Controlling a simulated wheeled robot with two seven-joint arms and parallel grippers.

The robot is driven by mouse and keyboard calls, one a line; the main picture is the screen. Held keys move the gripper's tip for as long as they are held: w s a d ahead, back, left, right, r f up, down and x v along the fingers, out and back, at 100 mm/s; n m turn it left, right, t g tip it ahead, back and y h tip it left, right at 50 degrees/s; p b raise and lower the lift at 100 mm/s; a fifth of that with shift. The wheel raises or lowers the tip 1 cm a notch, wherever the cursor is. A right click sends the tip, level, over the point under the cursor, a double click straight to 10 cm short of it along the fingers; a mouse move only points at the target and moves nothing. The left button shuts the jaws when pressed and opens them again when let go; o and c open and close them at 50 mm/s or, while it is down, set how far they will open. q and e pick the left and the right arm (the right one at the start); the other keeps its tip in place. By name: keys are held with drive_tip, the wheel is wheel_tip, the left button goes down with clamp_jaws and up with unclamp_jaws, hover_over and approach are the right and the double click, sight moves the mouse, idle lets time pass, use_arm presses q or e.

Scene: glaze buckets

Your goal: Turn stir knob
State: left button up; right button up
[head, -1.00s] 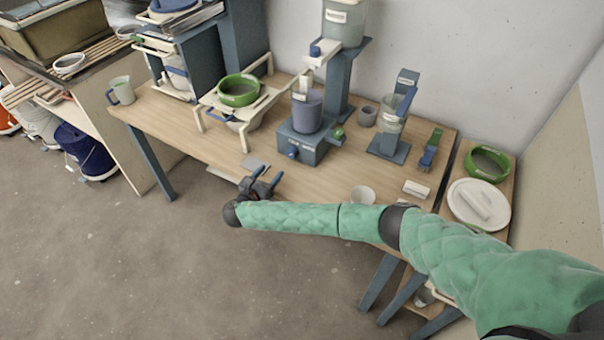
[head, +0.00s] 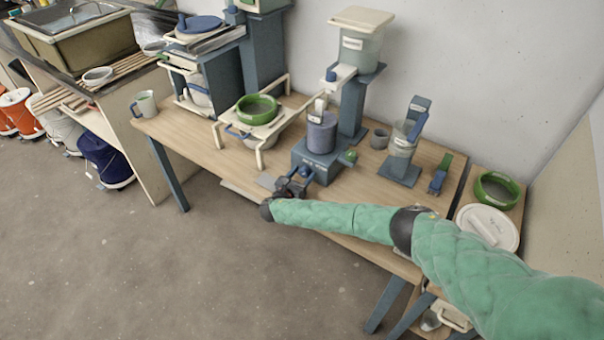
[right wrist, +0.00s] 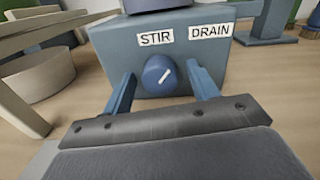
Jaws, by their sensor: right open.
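The stir knob (right wrist: 160,75) is a round blue knob with a white pointer line, on the front of the blue-grey stirrer base (head: 317,160). In the right wrist view its pointer tilts to the upper right, under a STIR label (right wrist: 155,37). A DRAIN label (right wrist: 210,31) is to its right. My right gripper (head: 294,176) is open in front of the base. In the right wrist view its two blue fingers (right wrist: 162,92) stand on either side of the knob, apart from it. In the head view the gripper hides the knob. My left gripper is not in view.
A blue-grey container (head: 321,133) stands on the base, and a dispenser tower (head: 353,105) rises behind it. A cream stand (head: 225,135) with a green ring (head: 257,109) is to the left. A smaller stand (head: 399,171) is to the right on the wooden table (head: 190,148).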

drive_tip(key=c, duration=1)
drive_tip(key=shift+f, duration=0.1)
